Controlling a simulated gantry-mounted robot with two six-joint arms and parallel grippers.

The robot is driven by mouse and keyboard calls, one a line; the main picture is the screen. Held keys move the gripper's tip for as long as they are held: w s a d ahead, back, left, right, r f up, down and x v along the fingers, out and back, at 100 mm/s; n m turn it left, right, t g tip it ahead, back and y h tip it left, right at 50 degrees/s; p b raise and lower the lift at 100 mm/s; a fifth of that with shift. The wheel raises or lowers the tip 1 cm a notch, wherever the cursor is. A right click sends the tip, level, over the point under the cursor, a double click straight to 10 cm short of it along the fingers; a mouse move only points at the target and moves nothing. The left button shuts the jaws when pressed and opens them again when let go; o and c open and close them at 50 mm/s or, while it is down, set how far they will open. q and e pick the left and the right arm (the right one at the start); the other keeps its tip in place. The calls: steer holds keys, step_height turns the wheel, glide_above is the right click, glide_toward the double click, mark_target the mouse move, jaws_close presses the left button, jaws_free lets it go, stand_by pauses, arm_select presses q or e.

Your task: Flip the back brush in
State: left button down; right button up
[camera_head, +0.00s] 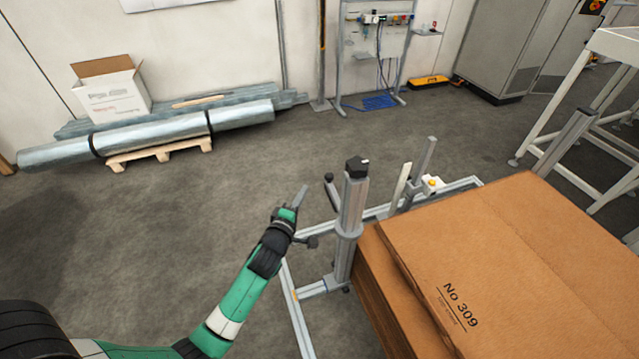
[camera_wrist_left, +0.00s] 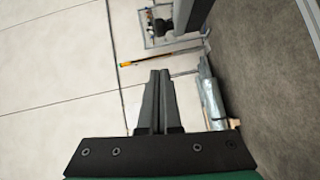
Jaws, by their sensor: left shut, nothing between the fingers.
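My left arm reaches in from the lower left in the head view, and its gripper (camera_head: 302,193) is shut and empty, pointing up. In the left wrist view the two fingers (camera_wrist_left: 159,78) lie together with nothing between them. Just right of the gripper stands a grey metal post (camera_head: 351,205) with a black cap and dark knobs. Behind it a pale upright strip (camera_head: 400,187) and a grey upright (camera_head: 423,160) rise from the frame. I cannot tell for certain which part is the back brush. The gripper is apart from the post. My right gripper is out of view.
A stack of brown cardboard sheets (camera_head: 520,265) fills the lower right against the posts. An aluminium floor frame (camera_head: 302,325) runs around it. A pallet with wrapped rolls (camera_head: 150,138) and a white box (camera_head: 112,97) lie by the wall. The floor left of the frame is clear.

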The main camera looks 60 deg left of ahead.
mark_target(334, 196)
arm_select(q)
steer(key=w+a+f+b, duration=0.1)
steer(key=w+a+b, duration=0.1)
steer(key=w, duration=0.4)
steer(key=shift+w+a, duration=0.3)
steer(key=shift+w, duration=0.05)
